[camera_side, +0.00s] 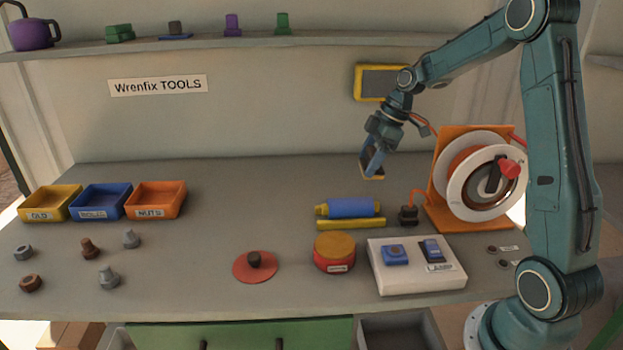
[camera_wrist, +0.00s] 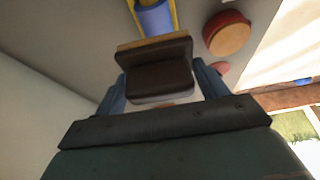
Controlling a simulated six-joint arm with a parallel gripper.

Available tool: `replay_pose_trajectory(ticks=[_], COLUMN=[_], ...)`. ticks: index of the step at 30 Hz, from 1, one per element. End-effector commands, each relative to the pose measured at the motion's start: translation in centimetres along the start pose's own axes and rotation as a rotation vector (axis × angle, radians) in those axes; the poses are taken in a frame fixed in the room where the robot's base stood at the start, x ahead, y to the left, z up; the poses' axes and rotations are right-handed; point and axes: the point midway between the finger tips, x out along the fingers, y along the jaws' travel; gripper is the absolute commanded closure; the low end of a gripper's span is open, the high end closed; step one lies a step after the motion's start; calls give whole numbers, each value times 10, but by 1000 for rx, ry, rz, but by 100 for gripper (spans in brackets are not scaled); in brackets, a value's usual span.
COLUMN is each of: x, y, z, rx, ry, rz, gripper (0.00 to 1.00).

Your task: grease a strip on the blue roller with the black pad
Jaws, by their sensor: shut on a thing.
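My gripper (camera_wrist: 162,85) is shut on the black pad (camera_wrist: 158,80), a dark block with a tan-yellow layer along its far edge; I cannot tell whether that layer is grease. In the side view my gripper (camera_side: 373,163) is in the air above and a little right of the blue roller. The pad is mostly hidden there, with a yellowish edge at the fingertips. The blue roller (camera_side: 352,208) lies level on a yellow holder (camera_side: 350,224), with a yellow end at left. It also shows beyond the pad in the wrist view (camera_wrist: 155,18). Pad and roller are apart.
A red tin (camera_side: 334,262) with an orange-yellow top stands in front of the roller. A red disc with a black knob (camera_side: 254,265) lies left of it. A white lamp switch box (camera_side: 417,279), a dark plug (camera_side: 408,216) and an orange reel (camera_side: 480,178) are at right.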

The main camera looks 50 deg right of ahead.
Motion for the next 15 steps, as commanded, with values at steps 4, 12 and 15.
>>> replay_pose_trajectory(ticks=[4, 12, 15], x=[-5, -4, 1], y=[4, 4, 4], z=[7, 9, 10], rx=[-30, -36, -35], ry=[0, 0, 0], rz=[-13, -16, -17], gripper=[46, 46, 46])
